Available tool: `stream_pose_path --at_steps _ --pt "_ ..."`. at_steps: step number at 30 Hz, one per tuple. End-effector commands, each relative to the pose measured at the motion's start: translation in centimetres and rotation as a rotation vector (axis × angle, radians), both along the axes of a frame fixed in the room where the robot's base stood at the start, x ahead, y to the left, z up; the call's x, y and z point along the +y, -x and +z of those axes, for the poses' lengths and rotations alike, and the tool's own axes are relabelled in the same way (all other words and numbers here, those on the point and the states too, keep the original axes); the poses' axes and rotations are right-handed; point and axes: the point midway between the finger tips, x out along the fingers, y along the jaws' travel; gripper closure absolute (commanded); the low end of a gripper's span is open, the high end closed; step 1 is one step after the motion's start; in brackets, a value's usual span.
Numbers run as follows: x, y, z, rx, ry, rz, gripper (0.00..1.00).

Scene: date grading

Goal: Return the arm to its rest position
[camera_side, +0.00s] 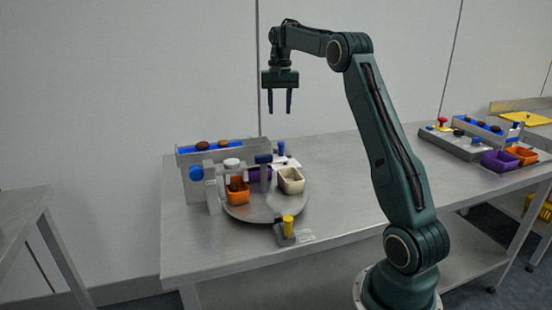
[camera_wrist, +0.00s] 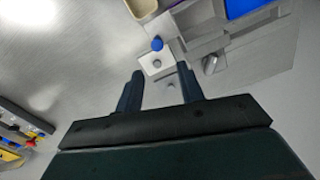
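My gripper (camera_side: 279,102) hangs pointing down, high above the steel table (camera_side: 345,165) and well clear of everything on it. Its two fingers are apart with nothing between them. In the wrist view my gripper (camera_wrist: 163,88) also shows spread, empty fingers. My arm is raised and bent at the elbow. Below and to the left of the gripper is a round turntable (camera_side: 262,212) carrying an orange bin (camera_side: 237,196), a cream bin (camera_side: 290,181) and a partly hidden purple bin (camera_side: 259,174). Dark contents show in the orange bin.
A grey station with a blue channel (camera_side: 217,150) holding brown dates stands behind the turntable. A yellow-topped block (camera_side: 287,226) stands in front. A second station (camera_side: 465,138) with purple (camera_side: 500,161) and orange bins is at the right. The air around the gripper is free.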

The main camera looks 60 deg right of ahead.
Motion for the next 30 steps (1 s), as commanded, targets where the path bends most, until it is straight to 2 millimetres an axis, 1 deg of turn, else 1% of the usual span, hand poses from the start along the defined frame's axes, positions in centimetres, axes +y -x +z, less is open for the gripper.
stream_pose_path --at_steps 11,14,16,20,26,30 --pt "0.3 0.0 0.2 -0.002 0.002 0.006 0.62" --pt "1.0 -0.1 0.6 -0.008 0.007 0.021 0.62" --pt "1.8 -0.1 1.1 -0.016 0.013 0.039 0.62" --pt "4.3 0.1 2.4 -0.035 0.027 0.091 0.62" --pt "9.3 1.0 4.6 -0.076 0.058 0.198 0.62" --pt "13.0 2.2 5.8 -0.107 0.078 0.279 0.62"
